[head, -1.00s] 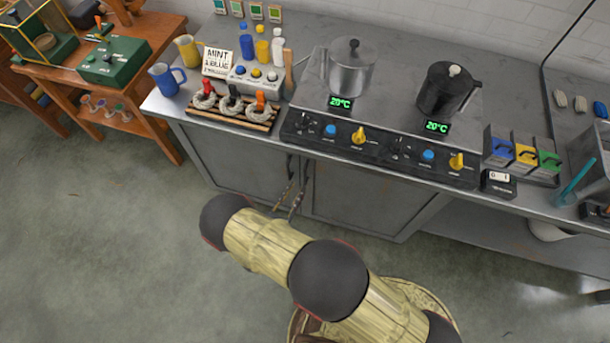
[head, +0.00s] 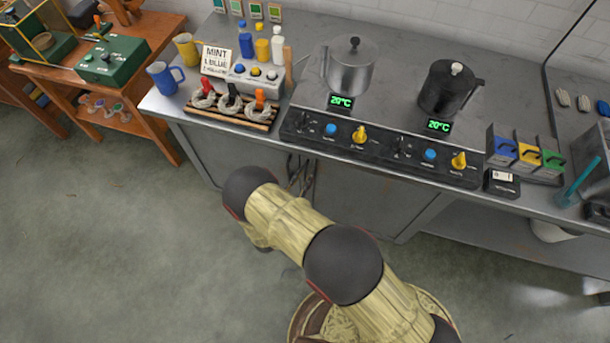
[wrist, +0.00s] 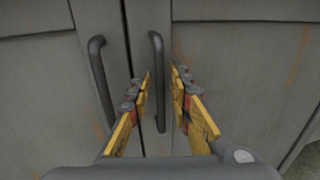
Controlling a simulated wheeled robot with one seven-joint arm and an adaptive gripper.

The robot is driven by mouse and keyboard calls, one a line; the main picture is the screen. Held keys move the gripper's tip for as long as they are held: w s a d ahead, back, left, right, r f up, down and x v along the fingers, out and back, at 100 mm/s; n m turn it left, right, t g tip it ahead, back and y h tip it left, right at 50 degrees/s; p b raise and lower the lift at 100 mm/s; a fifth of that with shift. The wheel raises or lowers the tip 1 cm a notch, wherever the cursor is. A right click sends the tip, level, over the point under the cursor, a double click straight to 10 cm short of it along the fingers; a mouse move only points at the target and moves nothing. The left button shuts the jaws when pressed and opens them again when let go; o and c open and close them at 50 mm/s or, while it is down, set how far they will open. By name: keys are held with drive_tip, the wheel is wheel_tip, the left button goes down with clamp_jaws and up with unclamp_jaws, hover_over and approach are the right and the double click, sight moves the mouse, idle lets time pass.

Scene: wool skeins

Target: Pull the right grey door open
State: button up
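The right grey door (head: 365,195) is under the steel counter in the head view, and it looks shut. In the wrist view the right door (wrist: 235,70) has a dark upright bar handle (wrist: 158,85) near its left edge. My gripper (wrist: 161,75) is open, its yellow-and-red fingers on either side of that handle, with gaps visible. I cannot tell how deep the handle sits between them. The left grey door (wrist: 50,90) has its own dark handle (wrist: 101,80), outside the left finger. In the head view my arm partly hides the doors and handles.
The counter (head: 300,60) above holds two pots (head: 350,65), a black control panel (head: 380,147) and a wooden rack (head: 232,110) of small skeins. Bare floor (head: 120,240) lies left of my arm. A wooden table (head: 150,50) stands at the left.

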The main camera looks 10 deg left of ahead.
clamp_jaws()
idle(0.6)
